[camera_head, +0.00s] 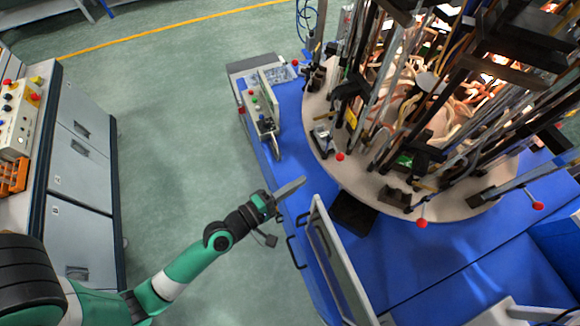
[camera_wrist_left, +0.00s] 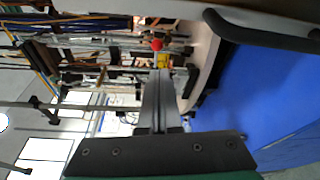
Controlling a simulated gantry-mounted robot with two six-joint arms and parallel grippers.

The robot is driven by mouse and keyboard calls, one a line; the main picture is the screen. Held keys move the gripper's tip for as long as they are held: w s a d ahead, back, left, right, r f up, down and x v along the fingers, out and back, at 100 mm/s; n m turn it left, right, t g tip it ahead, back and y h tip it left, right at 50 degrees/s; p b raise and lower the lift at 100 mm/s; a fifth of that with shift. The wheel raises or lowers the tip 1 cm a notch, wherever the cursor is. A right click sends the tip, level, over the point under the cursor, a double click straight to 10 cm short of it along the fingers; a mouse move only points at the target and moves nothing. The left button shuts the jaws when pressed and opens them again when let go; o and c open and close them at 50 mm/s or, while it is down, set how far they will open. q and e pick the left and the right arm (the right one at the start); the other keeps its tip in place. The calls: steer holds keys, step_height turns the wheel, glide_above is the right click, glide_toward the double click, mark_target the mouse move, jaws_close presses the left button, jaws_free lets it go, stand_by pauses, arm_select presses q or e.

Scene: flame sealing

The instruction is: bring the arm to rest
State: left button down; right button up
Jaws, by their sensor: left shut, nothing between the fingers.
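My left arm, green and black, reaches in from the lower left in the head view. Its left gripper (camera_head: 290,188) is shut and empty, held near the left edge of the blue machine table (camera_head: 290,130). In the left wrist view the left gripper (camera_wrist_left: 158,85) shows as two long grey fingers pressed together, with nothing between them. My right gripper is not in either view.
A round turntable (camera_head: 325,160) crowded with rods and tubes stands on the blue table. An open framed panel (camera_head: 340,262) and black handles stand close to the gripper. A grey cabinet (camera_head: 82,200) stands at left. Green floor (camera_head: 180,130) between is clear.

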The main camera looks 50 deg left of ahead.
arm_select(q)
steer(key=shift+s, duration=1.05)
steer(key=shift+w+r, duration=0.1)
